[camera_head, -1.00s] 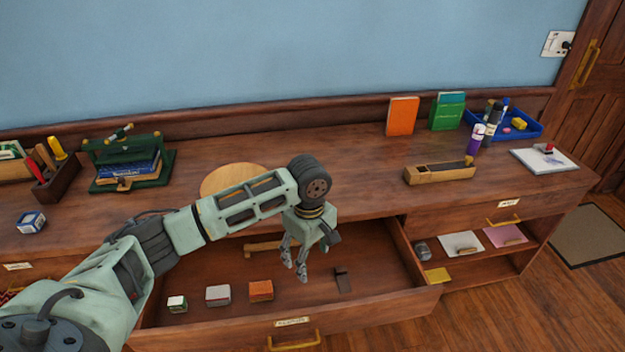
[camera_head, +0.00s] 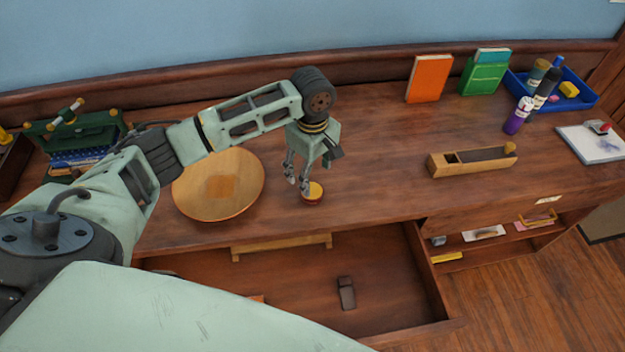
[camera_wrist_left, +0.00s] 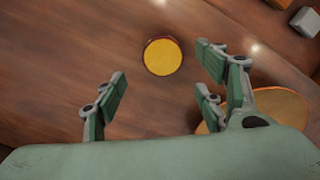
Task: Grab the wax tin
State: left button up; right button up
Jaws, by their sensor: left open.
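The wax tin looks to be the small round tin (camera_head: 313,193) with a yellow top and red side, on the desk top near its front edge. My left gripper (camera_head: 298,186) is just above and beside it, fingers pointing down. In the left wrist view the tin (camera_wrist_left: 162,57) lies beyond the open fingers of my left gripper (camera_wrist_left: 160,95), roughly centred between them. The fingers are empty, and I cannot tell whether one touches the tin in the head view. My right gripper is not in view.
A round wooden plate (camera_head: 218,184) lies left of the tin. A wooden plane (camera_head: 472,161) is to the right. An open drawer (camera_head: 390,270) is below the desk front, with a dark block (camera_head: 346,292) inside. Books (camera_head: 429,78) and a blue tray (camera_head: 585,100) stand behind.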

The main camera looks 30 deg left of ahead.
aim_at(312, 189)
pick_arm(q)
notch_tip(312, 189, down, 7)
jog(key=shift+p, duration=0.65)
jog(key=shift+s, duration=0.1)
jog(key=shift+c, duration=0.5)
jog(key=c, duration=1.1)
jog(key=shift+c, duration=0.5)
jog(key=shift+r, duration=0.15)
